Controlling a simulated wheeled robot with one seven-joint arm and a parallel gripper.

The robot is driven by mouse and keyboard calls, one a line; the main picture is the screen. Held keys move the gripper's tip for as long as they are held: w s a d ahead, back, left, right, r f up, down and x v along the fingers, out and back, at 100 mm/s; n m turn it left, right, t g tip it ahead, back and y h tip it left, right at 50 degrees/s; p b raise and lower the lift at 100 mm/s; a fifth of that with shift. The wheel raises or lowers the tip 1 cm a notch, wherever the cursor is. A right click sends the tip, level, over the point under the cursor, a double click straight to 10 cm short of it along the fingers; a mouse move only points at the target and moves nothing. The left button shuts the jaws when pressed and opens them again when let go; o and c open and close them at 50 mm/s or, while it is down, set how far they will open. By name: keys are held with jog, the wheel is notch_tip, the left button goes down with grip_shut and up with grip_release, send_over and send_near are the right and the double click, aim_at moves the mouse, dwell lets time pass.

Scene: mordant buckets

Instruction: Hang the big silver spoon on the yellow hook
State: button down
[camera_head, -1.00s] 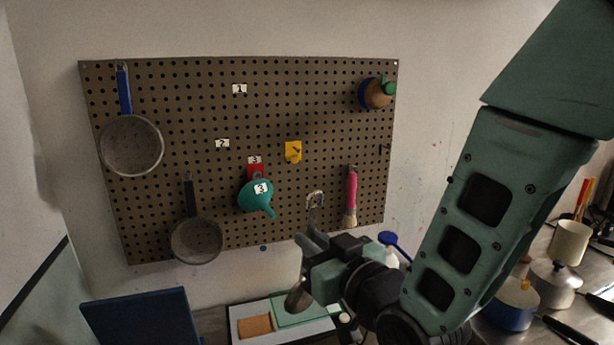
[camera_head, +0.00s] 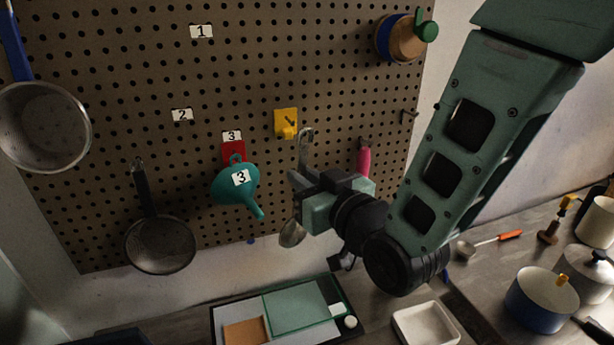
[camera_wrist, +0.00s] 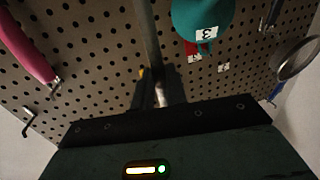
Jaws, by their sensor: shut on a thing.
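The big silver spoon is held upright, its bowl (camera_head: 292,234) down and its handle end (camera_head: 306,138) up, in the head view. My gripper (camera_head: 301,181) is shut on the handle, between bowl and top end. The yellow hook (camera_head: 286,123) is on the pegboard, and nothing hangs on it. In the head view the handle's top end shows just right of the hook and slightly lower; the depth gap is unclear. In the wrist view the handle (camera_wrist: 148,35) runs between my gripper's dark fingers (camera_wrist: 156,88). A bit of the yellow hook (camera_wrist: 142,73) shows beside them, mostly hidden.
A teal funnel (camera_head: 236,184) hangs on the red hook (camera_head: 233,152) left of my gripper. A pink-handled brush (camera_head: 364,160) hangs close on the right, partly hidden by my arm. A tray (camera_head: 215,322) lies below.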

jog(key=p, duration=0.1)
send_near(282, 154)
jog(key=shift+w+a, duration=0.95)
jog(key=shift+a, duration=0.2)
jog(key=w, duration=0.1)
jog(key=w+a, duration=0.1)
jog(key=w, duration=0.1)
jog(key=shift+w+f+p, duration=0.15)
jog(key=shift+w+p, duration=0.15)
jog(key=shift+p, duration=0.05)
jog(key=shift+b, duration=0.3)
